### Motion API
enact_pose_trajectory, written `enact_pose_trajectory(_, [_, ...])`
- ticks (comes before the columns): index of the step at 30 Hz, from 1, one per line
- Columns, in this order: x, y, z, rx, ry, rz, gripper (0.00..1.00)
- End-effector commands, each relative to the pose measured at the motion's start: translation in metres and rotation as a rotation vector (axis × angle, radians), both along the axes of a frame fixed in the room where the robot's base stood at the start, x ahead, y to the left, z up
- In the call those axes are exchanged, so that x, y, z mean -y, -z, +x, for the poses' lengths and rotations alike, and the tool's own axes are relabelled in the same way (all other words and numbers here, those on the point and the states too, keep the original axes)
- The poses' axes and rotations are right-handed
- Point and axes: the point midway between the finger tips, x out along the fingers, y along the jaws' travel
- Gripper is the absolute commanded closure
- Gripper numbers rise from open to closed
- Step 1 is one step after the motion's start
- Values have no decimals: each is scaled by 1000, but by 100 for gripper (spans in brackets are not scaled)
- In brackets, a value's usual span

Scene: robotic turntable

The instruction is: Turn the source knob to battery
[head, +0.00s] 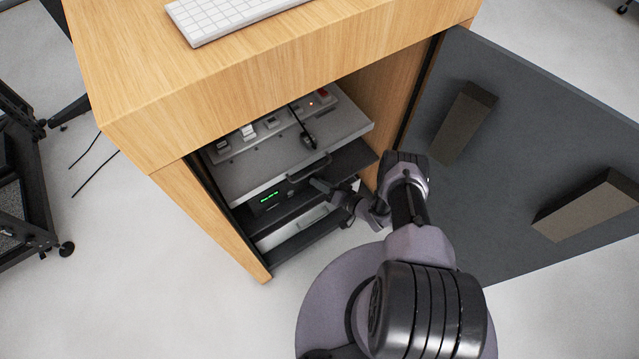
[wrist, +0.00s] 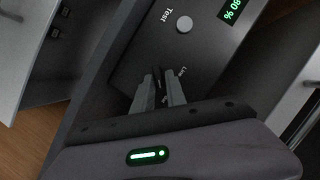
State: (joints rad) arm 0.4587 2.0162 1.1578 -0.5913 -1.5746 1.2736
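The source knob (wrist: 158,80) shows in the wrist view as a small dark shape on the grey unit's front panel (wrist: 205,68). The word "Line" is printed to its right; other lettering by it is hidden or too small to read. My gripper (wrist: 159,76) has its two pale fingers at the panel, one on each side of the knob. A narrow dark gap lies between them, and I cannot tell whether they touch the knob. In the head view my gripper (head: 318,185) reaches into the cabinet beside the unit's green display (head: 269,198); the knob is hidden there.
A round Test button (wrist: 184,25) and a green 80 % display (wrist: 232,10) are near the knob. Above the unit, a pulled-out shelf (head: 245,185) with a handle (head: 309,169) overhangs. The open cabinet door (head: 510,130) stands at the right.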

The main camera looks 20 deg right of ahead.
Motion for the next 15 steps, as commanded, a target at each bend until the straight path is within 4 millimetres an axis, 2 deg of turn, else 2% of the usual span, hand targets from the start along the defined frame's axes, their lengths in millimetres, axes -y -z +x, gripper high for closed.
enact_pose_trajectory(11, [1, 0, -2, -3, 3, -1, 67])
enact_pose_trajectory(15, [12, -6, -15, -6, 7, 0, 67])
